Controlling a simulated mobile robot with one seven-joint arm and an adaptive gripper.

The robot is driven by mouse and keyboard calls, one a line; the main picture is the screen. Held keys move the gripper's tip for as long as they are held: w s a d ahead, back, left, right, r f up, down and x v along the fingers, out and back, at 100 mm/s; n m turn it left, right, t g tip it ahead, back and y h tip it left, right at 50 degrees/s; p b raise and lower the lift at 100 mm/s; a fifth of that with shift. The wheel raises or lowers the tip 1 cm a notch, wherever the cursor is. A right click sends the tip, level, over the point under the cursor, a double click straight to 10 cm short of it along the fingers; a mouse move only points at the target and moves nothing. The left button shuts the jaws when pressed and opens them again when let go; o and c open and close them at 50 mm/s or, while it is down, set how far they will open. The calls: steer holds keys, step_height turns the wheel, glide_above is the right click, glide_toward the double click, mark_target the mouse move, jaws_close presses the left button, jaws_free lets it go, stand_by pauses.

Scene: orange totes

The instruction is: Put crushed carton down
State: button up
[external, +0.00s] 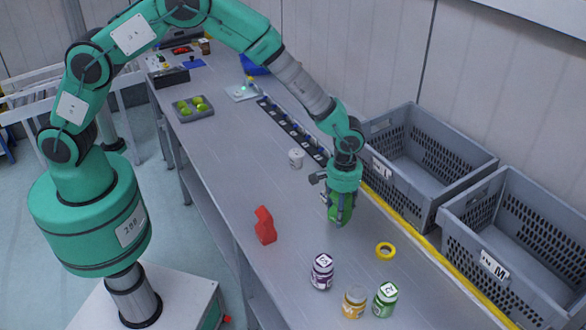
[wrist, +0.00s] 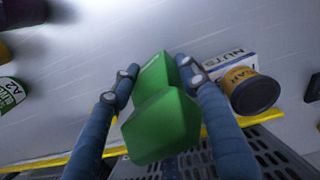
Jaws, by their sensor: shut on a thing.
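The crushed carton (external: 342,212) is green and bent. My gripper (external: 338,204) points down over the grey table and is shut on it. In the wrist view the carton (wrist: 160,122) sits between the two fingers of my gripper (wrist: 157,72), with a crease across its middle. The fingers hide parts of its sides. I cannot tell whether its lower end touches the table.
A yellow ring (external: 385,251), several lidded jars and a red bent object (external: 265,226) stand nearby. Two grey crates (external: 427,160) (external: 520,245) line the right edge. A NUTS box (wrist: 229,64) and dark-ended can (wrist: 250,92) show in the wrist view.

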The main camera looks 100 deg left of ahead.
glide_above(362, 229)
steer(key=shift+s+f, duration=0.1)
steer(key=shift+f, duration=0.25)
steer(key=shift+f, duration=1.75)
steer(key=shift+f, duration=0.15)
steer(key=o, duration=0.9)
step_height(362, 229, up, 12)
steer(key=shift+r, duration=0.15)
